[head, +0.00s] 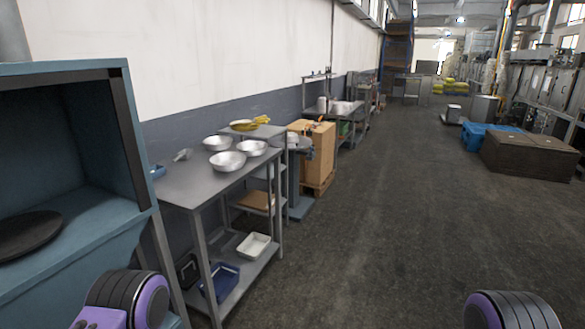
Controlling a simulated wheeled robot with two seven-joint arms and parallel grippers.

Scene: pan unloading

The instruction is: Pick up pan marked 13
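A dark, round, flat thing that may be a pan (30,235) lies on the floor of the blue open-fronted cabinet at the left. The picture edge cuts it off, and I see no number on it. Three shallow metal bowls or pans (228,162) stand on the grey metal table. No mark 13 is readable on any of them. Neither of my grippers shows. Only purple and black parts of my arms show at the bottom left and bottom right.
The blue cabinet (140,165) stands close at the left. The metal table (182,186) has a lower shelf with a white tray (254,245) and a blue tray (222,280). A cardboard box (320,150) stands beyond. The floor to the right is clear up to brown boxes (530,155).

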